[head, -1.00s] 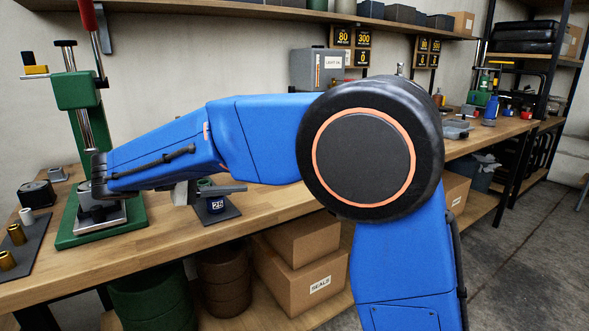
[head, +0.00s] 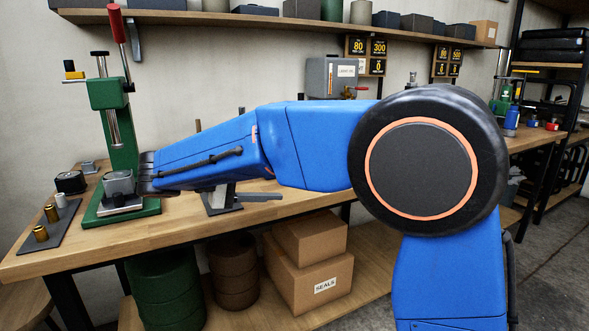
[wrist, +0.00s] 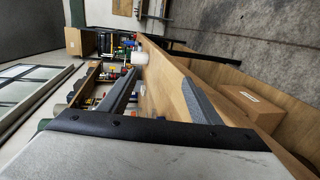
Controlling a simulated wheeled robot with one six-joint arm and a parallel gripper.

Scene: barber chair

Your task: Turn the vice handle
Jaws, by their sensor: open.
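I cannot make out the vice or its handle in either view; my blue arm covers much of the bench in the head view. My gripper (head: 262,196) shows below my forearm there, with a grey finger pointing right over the bench top. In the wrist view my gripper (wrist: 160,73) is open, its two grey fingers apart with nothing between the tips. The wooden bench (wrist: 165,95) runs beyond and between the fingers.
A green press (head: 120,140) with a red lever stands at the left. A grey box (head: 330,77) stands at the back. Cardboard boxes (head: 312,282) sit under the bench. Open floor (head: 540,260) lies right.

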